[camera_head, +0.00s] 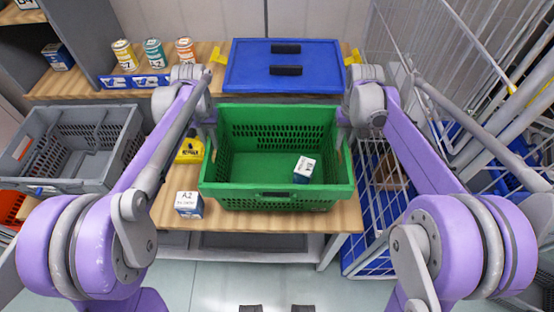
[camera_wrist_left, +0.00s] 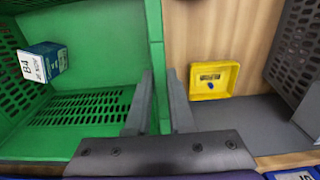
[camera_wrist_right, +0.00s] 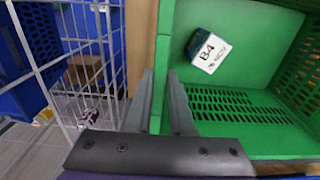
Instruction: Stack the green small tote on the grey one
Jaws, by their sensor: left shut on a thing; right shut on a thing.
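The green small tote (camera_head: 270,202) is in the middle of the head view, above the wooden table, with a small white and blue B4 box (camera_head: 304,170) inside. My left gripper (camera_head: 208,122) is shut on its left rim; in the left wrist view the fingers (camera_wrist_left: 160,100) straddle the green wall (camera_wrist_left: 156,50). My right gripper (camera_head: 343,118) is shut on its right rim; in the right wrist view the fingers (camera_wrist_right: 160,100) straddle that wall (camera_wrist_right: 163,50). The grey tote (camera_head: 92,112) stands at the left, open, partly behind my left arm. I cannot tell whether the green tote touches the table.
A blue lidded box (camera_head: 245,68) lies behind the green tote. A box marked A2 (camera_head: 188,204) and a yellow tray (camera_head: 190,150) are on the table (camera_head: 240,241). Several cans (camera_head: 154,53) stand at the back left. A wire cage cart (camera_head: 372,215) is at the right.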

